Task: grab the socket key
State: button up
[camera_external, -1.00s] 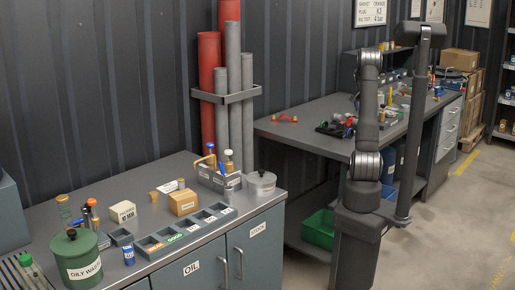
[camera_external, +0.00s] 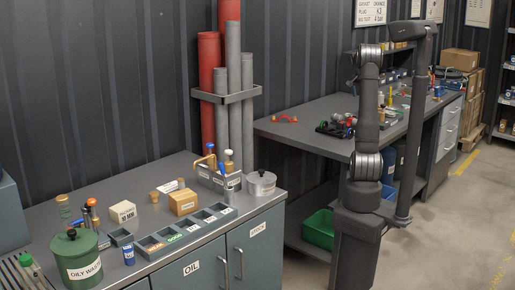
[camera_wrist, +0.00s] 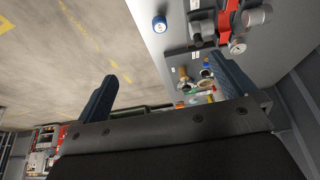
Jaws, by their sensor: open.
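My gripper (camera_wrist: 163,68) shows in the wrist view as two blue fingers spread wide apart, with nothing between them. Beyond the fingers are the concrete floor and the edge of a grey bench. I cannot make out the socket key for certain in either view. On the bench in the wrist view are a red fitting with grey couplings (camera_wrist: 228,20) and a tray of small parts (camera_wrist: 175,55), partly hidden by the right finger. In the external view my gripper cannot be made out; my arm stands in front of the far bench (camera_external: 300,132).
The near bench carries a green oily-waste can (camera_external: 78,262), wooden blocks, a compartment tray (camera_external: 160,247) and a lidded tin (camera_external: 261,184). On the far bench lie a red curved handle (camera_external: 285,118) and dark tools (camera_external: 335,129). Open floor (camera_external: 450,225) lies to the right.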

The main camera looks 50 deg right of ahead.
jog(key=shift+c, duration=0.4)
jog(key=c, duration=0.8)
jog(key=shift+d, duration=0.15)
jog(key=d+f+m+y, duration=0.25)
jog(key=d+f, duration=0.25)
jog(key=d, duration=0.3)
jog(key=shift+y, duration=0.35)
jog(key=f, duration=0.4)
jog(key=d+f, duration=0.1)
jog(key=f, duration=0.6)
jog(key=shift+s+d+f, duration=0.15)
jog(key=shift+s+f, duration=0.2)
jog(key=shift+w+d+f, duration=0.15)
jog(key=shift+f, duration=1.2)
jog(key=shift+w+d+f, duration=0.1)
jog(key=shift+d+f, duration=0.05)
jog(key=shift+f, duration=1.15)
